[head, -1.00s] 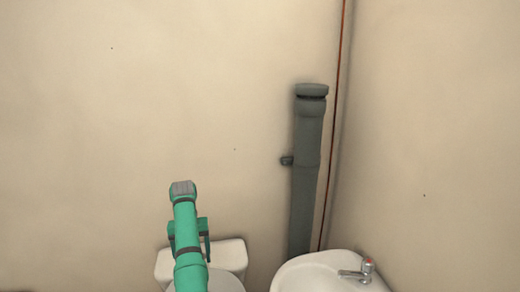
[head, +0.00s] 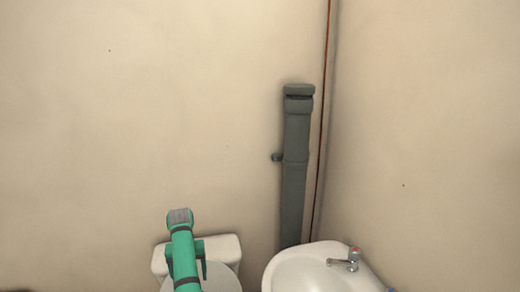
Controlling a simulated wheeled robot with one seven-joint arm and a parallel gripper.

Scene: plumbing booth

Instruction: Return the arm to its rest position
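A green arm part (head: 184,258), which looks like mine, rises from the bottom edge of the head view, left of centre. It ends in a ribbed grey cap (head: 180,216) and leans slightly left. It stands in front of the toilet and hides part of it. No gripper fingers can be made out, so my gripper's state and whether it holds anything do not show.
Behind the arm is a white toilet (head: 223,248). A white sink (head: 290,269) with a tap (head: 345,262) is at the lower right. A grey pipe (head: 295,150) and a thin reddish pipe (head: 323,120) run up near the corner. The wall (head: 130,110) above the arm is bare.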

